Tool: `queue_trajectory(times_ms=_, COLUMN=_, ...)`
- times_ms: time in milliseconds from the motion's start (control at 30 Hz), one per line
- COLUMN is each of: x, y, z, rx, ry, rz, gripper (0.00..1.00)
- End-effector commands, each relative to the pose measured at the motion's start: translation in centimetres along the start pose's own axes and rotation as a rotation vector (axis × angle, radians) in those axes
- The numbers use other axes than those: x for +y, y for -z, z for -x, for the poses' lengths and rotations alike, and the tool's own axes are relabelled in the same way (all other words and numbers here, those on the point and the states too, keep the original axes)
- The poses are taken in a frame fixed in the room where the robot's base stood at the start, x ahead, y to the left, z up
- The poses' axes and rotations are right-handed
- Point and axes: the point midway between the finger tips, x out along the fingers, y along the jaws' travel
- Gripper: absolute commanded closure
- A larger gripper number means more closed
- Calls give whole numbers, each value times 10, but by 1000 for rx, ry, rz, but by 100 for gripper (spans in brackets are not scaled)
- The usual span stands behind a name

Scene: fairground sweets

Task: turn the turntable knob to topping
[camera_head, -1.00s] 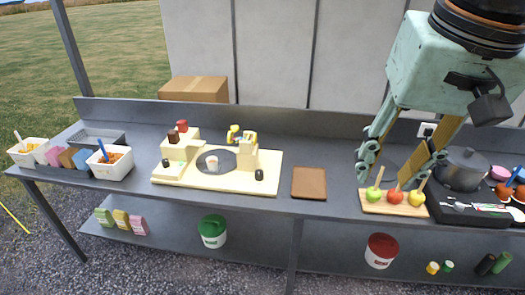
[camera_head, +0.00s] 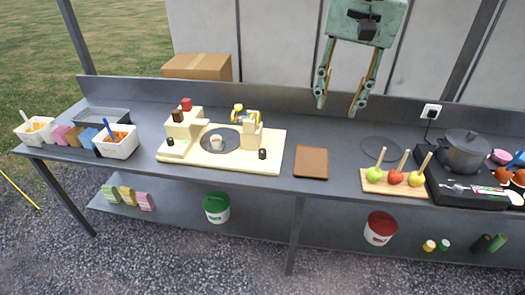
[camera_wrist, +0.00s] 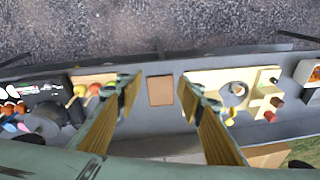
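A cream machine base (camera_head: 270,136) stands left of the middle of the counter, with a dark round turntable (camera_head: 233,146) in it. A small cup (camera_head: 216,142) stands on the turntable. One black knob (camera_head: 262,154) is at the base's right front and another black knob (camera_head: 170,142) is at its left. I cannot tell their settings or which one is the turntable's. My gripper (camera_head: 336,108) is open and empty, high above the counter to the right of the machine. In the wrist view, the machine base (camera_wrist: 205,78) lies beyond the right finger.
A brown board (camera_head: 311,162) lies right of the machine. Right of it are a board of apples on sticks (camera_head: 385,187) and a pot (camera_head: 465,152). Two white tubs (camera_head: 121,147) (camera_head: 36,131) stand at the left. A cardboard box (camera_head: 197,67) is behind the counter.

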Motion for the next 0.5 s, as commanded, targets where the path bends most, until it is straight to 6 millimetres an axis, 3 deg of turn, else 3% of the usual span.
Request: queue_trajectory(times_ms=500, x=-62, y=69, z=-51, rx=-44, ry=-17, rz=-102, gripper=65)
